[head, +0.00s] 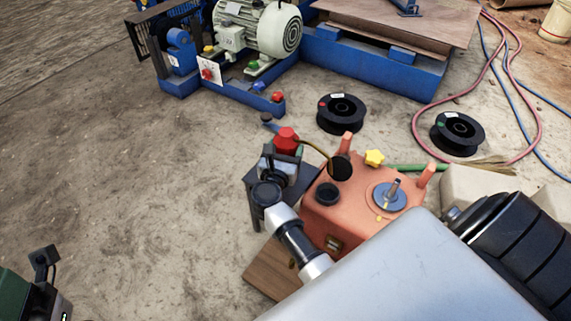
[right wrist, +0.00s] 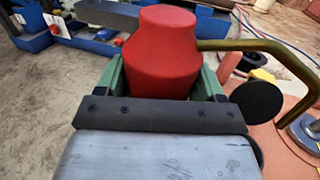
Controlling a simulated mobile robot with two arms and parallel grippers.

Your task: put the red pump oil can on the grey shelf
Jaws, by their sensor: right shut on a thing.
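The red pump oil can (head: 287,139) is between the fingers of my right gripper (head: 281,160), left of the orange-red gearbox. In the right wrist view the can (right wrist: 163,55) stands upright between the two green fingers, and its thin curved spout runs to the right. The gripper is shut on it. A small dark grey stand with legs (head: 254,217), probably the grey shelf, shows under and beside the gripper. The gripper hides the can's base, so I cannot tell whether it touches the stand. My left gripper (head: 45,262) is partly in view at the lower left; its jaw opening is unclear.
The orange-red gearbox (head: 345,215), with upright pegs and a yellow star knob (head: 374,157), stands close right of the can. Two black spools (head: 341,113) (head: 457,132) lie on the floor behind. A blue machine frame (head: 375,67) is at the back. The left floor is clear.

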